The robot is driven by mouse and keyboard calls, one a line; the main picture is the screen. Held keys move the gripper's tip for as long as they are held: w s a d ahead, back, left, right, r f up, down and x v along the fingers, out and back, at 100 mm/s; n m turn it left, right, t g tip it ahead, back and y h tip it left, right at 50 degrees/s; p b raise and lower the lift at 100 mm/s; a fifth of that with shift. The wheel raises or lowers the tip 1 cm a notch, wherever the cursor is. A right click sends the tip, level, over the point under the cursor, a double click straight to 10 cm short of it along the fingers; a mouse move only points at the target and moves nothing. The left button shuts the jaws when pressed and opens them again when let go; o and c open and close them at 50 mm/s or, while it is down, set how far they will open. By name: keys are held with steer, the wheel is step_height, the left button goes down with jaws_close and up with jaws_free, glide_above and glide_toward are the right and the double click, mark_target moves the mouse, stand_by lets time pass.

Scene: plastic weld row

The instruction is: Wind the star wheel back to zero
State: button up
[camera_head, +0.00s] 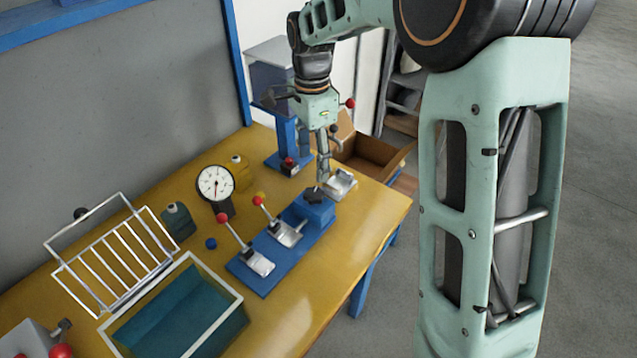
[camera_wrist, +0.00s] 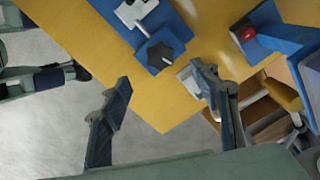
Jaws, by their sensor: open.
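The star wheel (camera_head: 313,196) is a dark star-shaped knob on top of a blue block (camera_head: 318,212) at the far end of a blue base plate. In the wrist view the star wheel (camera_wrist: 160,54) shows whole, just beyond the space between my fingertips. My gripper (camera_head: 322,180) points down close to the star wheel, and it looks apart from it. In the wrist view my gripper (camera_wrist: 166,82) is open, with nothing between its fingers. A dial gauge (camera_head: 215,183) with a white face stands behind the plate; its reading is too small to tell.
A metal piece (camera_head: 341,184) lies beside the block. A blue press (camera_head: 286,135) stands behind. A tray (camera_head: 170,310) and wire rack (camera_head: 115,255) are at left. The table's front right is clear.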

mark_target(314, 193)
step_height(314, 193, down, 10)
steer(key=shift+r, duration=0.2)
steer(key=c, duration=1.2)
steer(key=shift+o, duration=0.2)
steer(key=shift+n, duration=0.4)
steer(key=n, duration=1.3)
steer(key=shift+n, duration=0.3)
